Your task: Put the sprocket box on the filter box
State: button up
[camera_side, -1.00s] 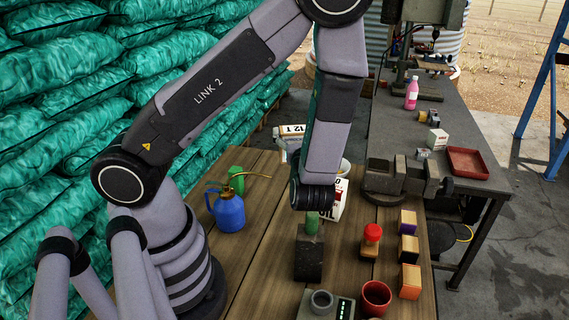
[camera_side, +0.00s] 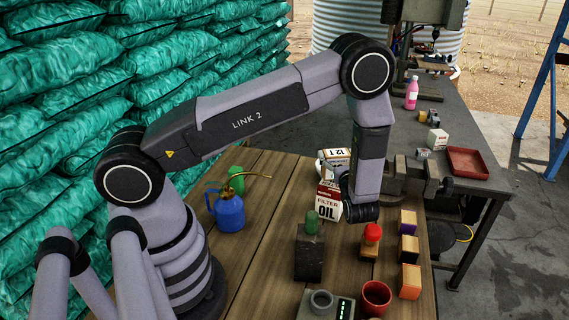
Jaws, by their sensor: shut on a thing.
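The sprocket box (camera_side: 337,156), white and tan with "12 T" on it, is above the filter box in the side view. The filter box (camera_side: 328,206), white and red-brown and marked "FILTER" and "OIL", stands upright on the wooden table. My gripper (camera_side: 323,165) is shut on the sprocket box, mostly hidden behind my forearm and the box. The sprocket box's lower edge is close to the filter box's top; I cannot tell whether they touch. My wrist covers the filter box's right edge.
A blue oil can (camera_side: 229,212) stands left. A vise (camera_side: 400,178) sits on the grey bench at right.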

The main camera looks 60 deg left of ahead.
jog(key=shift+f, duration=1.1)
jog(key=shift+f, duration=0.1)
jog(key=o, duration=1.2)
